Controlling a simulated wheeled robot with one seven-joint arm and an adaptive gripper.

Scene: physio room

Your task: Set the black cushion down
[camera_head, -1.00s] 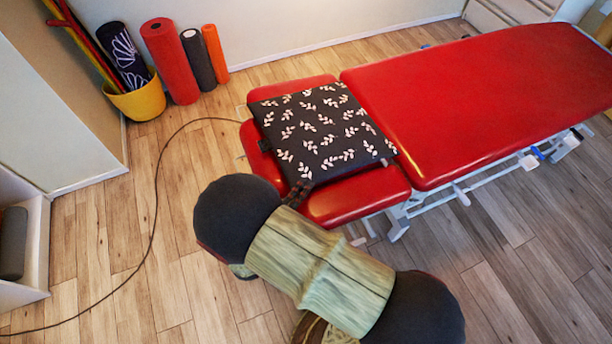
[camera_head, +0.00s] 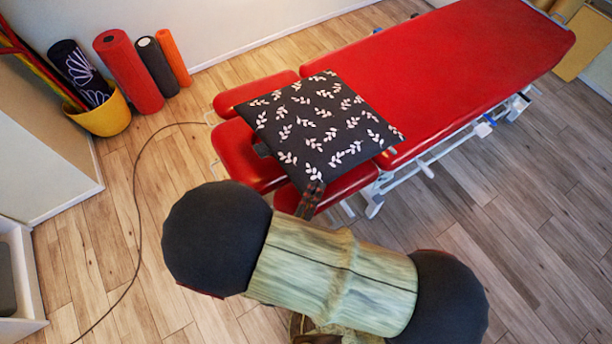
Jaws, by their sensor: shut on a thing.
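The black cushion (camera_head: 318,124) has a pale leaf pattern and is roughly square. It lies flat or nearly flat over the near end of the red treatment table (camera_head: 440,75), across the split headrest and the edge of the long section. I cannot tell whether it touches the padding or is just above it. My gripper (camera_head: 312,194) is shut on the cushion's near corner; only a small dark part of it shows, and my arm hides the floor in front.
A yellow bucket (camera_head: 104,114) holds long rolled items in the back left corner. Red (camera_head: 128,70), black (camera_head: 157,66) and orange (camera_head: 173,58) rollers stand beside it. A dark cable (camera_head: 137,200) runs across the open wooden floor. The long table section is clear.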

